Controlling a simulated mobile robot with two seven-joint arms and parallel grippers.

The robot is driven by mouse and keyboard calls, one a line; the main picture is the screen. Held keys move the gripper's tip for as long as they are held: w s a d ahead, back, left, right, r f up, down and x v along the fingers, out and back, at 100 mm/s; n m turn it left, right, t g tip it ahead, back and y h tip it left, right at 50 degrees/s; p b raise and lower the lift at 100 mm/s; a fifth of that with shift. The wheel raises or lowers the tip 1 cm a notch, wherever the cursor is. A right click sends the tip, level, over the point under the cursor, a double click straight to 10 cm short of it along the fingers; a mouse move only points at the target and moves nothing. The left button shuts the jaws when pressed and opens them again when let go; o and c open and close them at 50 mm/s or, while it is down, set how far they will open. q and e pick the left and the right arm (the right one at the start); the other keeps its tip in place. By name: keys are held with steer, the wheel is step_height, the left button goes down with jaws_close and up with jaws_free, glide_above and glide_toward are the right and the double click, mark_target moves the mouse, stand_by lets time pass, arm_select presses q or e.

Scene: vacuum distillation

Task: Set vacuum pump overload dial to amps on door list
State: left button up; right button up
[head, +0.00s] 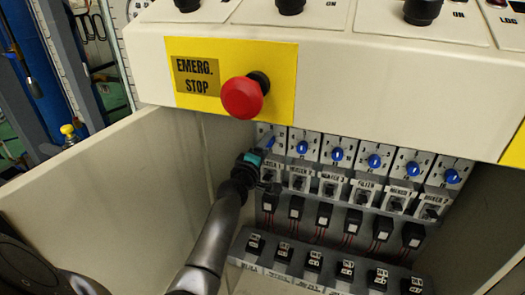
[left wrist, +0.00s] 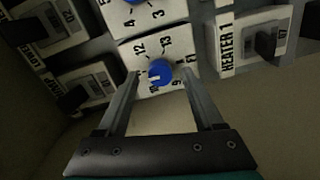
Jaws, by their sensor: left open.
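A row of overload modules with blue dials (head: 337,153) sits inside the open cabinet in the head view. My left gripper (head: 262,150) reaches the left end of this row and partly hides the module there. In the left wrist view, a blue dial (left wrist: 160,72) on a white scale plate lies between the fingertips of my open left gripper (left wrist: 160,74). Numbers around 9 to 13 ring this dial; its exact setting is too small to read. I cannot tell whether the fingers touch it. The vacuum pump label and the door list cannot be made out. My right gripper is not in view.
A red emergency stop button (head: 242,97) on a yellow plate juts out above my left gripper. Switches and relays (head: 350,222) fill the rows below the dials. Another blue dial (left wrist: 131,2) and a HEATER 1 label (left wrist: 227,46) are close by in the left wrist view.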

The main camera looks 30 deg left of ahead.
arm_select(q)
steer(key=p+v, duration=0.4)
steer(key=v, duration=1.1)
steer(key=shift+p, duration=0.3)
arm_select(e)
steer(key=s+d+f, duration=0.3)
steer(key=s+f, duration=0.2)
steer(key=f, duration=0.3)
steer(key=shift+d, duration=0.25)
arm_select(q)
steer(key=shift+s+d, duration=0.1)
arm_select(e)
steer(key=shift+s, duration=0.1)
